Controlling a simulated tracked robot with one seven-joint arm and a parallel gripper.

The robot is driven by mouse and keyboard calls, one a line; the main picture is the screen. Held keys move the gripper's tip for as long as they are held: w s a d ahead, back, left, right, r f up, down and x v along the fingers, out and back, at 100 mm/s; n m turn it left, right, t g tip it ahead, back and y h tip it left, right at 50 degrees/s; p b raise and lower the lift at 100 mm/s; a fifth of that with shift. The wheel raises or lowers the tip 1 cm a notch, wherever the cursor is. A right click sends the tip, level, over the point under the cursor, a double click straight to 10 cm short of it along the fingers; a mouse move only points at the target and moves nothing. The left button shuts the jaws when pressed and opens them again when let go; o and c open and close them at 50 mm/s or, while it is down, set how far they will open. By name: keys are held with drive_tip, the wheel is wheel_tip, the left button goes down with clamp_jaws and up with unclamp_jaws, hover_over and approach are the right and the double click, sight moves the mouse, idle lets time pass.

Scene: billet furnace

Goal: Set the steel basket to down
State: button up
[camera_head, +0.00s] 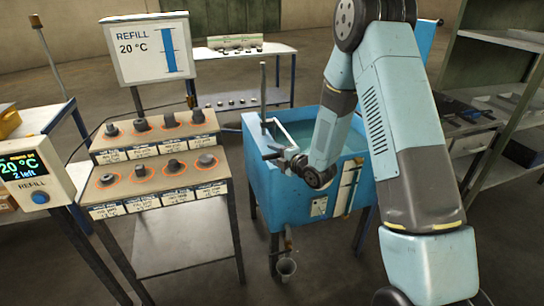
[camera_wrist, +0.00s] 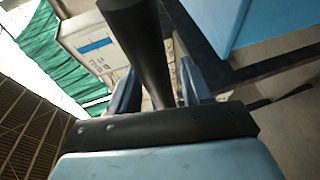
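The blue tank (camera_head: 262,190) stands in the middle of the head view with pale green liquid in it. A light metal frame, perhaps part of the steel basket (camera_head: 300,122), shows at the tank's top; my arm hides much of that area. My gripper (camera_head: 284,157) is at the tank's near left rim, beside a dark bar (camera_head: 271,155). In the wrist view, a thick dark bar (camera_wrist: 145,50) passes between the two blue fingers of my gripper (camera_wrist: 158,90). I cannot tell whether both fingers press on it. The basket's height is not clear.
A stepped rack (camera_head: 160,165) with dark billets stands left of the tank, below a refill sign (camera_head: 150,48) reading 20 °C. A display box (camera_head: 30,178) is at far left. Shelves (camera_head: 500,110) stand at right.

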drive_tip(key=shift+d, duration=0.1)
drive_tip(key=shift+s+d, duration=0.1)
drive_tip(key=shift+d, duration=0.1)
drive_tip(key=v, duration=1.3)
drive_tip(key=shift+s, duration=0.1)
drive_tip(key=shift+r, duration=0.1)
